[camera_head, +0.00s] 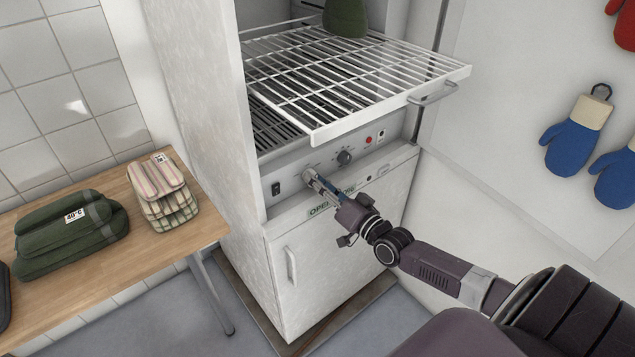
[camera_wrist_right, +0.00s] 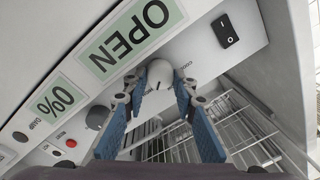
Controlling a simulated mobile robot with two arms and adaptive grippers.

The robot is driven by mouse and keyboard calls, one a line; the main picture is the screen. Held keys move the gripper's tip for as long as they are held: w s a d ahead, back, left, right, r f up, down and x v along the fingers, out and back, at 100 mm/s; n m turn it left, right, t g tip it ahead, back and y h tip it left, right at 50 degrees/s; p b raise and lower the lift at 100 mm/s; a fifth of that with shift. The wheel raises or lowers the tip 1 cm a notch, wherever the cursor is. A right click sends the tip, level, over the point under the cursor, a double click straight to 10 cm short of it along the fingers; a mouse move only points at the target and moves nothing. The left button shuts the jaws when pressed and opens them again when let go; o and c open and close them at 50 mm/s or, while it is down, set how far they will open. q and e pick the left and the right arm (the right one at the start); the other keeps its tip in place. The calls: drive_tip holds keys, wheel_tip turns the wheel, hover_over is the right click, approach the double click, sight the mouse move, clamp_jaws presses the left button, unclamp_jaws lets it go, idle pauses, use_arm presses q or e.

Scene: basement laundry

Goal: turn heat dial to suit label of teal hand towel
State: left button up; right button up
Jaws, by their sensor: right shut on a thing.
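My right gripper (camera_head: 316,181) reaches the left part of the cabinet's control panel (camera_head: 325,160) and is shut on a pale round dial (camera_head: 307,174). In the right wrist view my right gripper (camera_wrist_right: 160,88) has its blue-padded fingers on both sides of this dial (camera_wrist_right: 160,72), which has a dark pointer mark. Small print beside it is only partly legible. A second, dark dial (camera_head: 344,157) sits to its right. No clearly teal towel shows. Dark green folded towels (camera_head: 70,235) with a "40°C" label lie on the table. My left gripper is not in view.
Striped folded towels (camera_head: 160,190) lie on the wooden table (camera_head: 120,275). A wire rack (camera_head: 330,80) juts out above the panel, with a green item (camera_head: 345,18) on it. A black rocker switch (camera_head: 276,188) is left of the dial. Blue mitts (camera_head: 571,147) hang at right.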

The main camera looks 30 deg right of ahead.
drive_tip(key=shift+m, duration=0.7)
drive_tip(key=o, duration=1.2)
drive_tip(key=shift+c, duration=0.2)
